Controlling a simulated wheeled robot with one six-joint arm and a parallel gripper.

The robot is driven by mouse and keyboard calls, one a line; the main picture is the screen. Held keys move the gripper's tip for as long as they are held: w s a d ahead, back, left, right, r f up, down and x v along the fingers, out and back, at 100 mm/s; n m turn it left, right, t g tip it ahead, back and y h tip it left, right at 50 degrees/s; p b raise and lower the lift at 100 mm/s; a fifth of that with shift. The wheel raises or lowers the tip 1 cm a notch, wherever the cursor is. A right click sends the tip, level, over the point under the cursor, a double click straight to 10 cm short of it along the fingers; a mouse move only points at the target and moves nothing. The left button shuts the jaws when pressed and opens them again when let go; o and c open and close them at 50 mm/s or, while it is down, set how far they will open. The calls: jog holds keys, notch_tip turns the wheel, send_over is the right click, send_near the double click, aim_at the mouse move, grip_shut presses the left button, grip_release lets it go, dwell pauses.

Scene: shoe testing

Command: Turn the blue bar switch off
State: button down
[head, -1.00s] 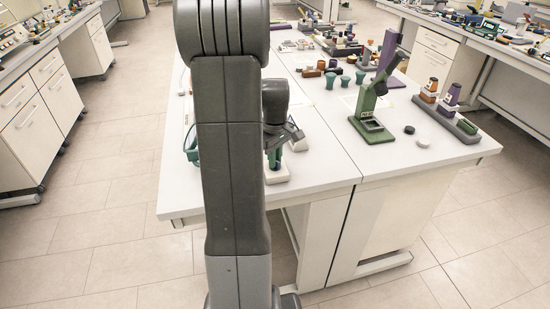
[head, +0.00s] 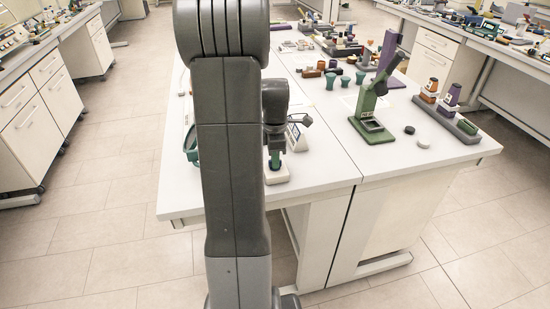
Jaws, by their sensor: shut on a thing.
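My gripper (head: 275,160) is just right of my arm column, pointing down at the near left part of the white bench. Its teal fingers come down onto a small white-based device (head: 278,177) near the bench's front edge. The fingers look shut on the blue bar switch on top of it. The bar is mostly hidden by the fingers and my arm, so its on or off position cannot be told.
A small grey device with a display (head: 294,135) stands just behind my gripper. A green stand (head: 372,125) is to the right, with round pucks (head: 423,142) beside it. A teal ring-shaped thing (head: 191,145) is partly hidden by my arm. The bench front is clear.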

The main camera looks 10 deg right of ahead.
jog(key=shift+n, duration=0.6)
jog(key=c, duration=1.4)
grip_release()
jog(key=shift+c, duration=0.2)
notch_tip(320, 180, up, 14)
jog(key=shift+f, duration=0.1)
